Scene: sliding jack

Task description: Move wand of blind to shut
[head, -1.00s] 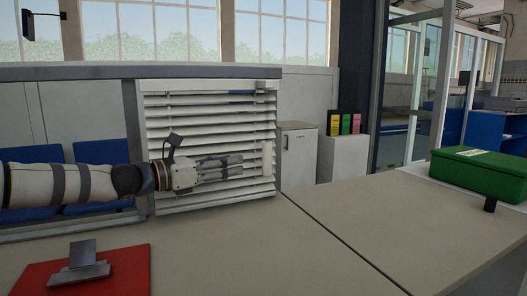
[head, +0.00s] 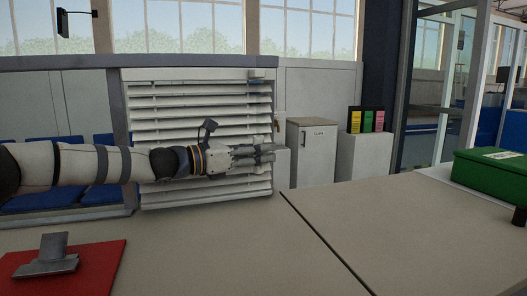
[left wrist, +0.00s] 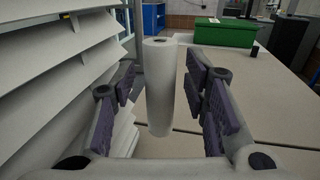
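The white slatted blind (head: 190,125) hangs in a grey frame in the middle of the head view, with gaps between its slats. Its slats also fill the left side of the left wrist view (left wrist: 45,75). The wand (left wrist: 160,90) is a thick white cylinder, upright in the left wrist view, between the two fingers of my left gripper (left wrist: 162,108). Space shows on both sides of it, so the fingers are open around it. In the head view my left gripper (head: 262,154) reaches across the blind's right part and largely hides the wand. My right gripper is not in view.
A desk (head: 200,250) spans the foreground, with a red board (head: 95,265) carrying a grey metal piece at left. A green box (head: 490,175) stands at right. A white cabinet (head: 312,150) stands behind the desk. The desk's middle is clear.

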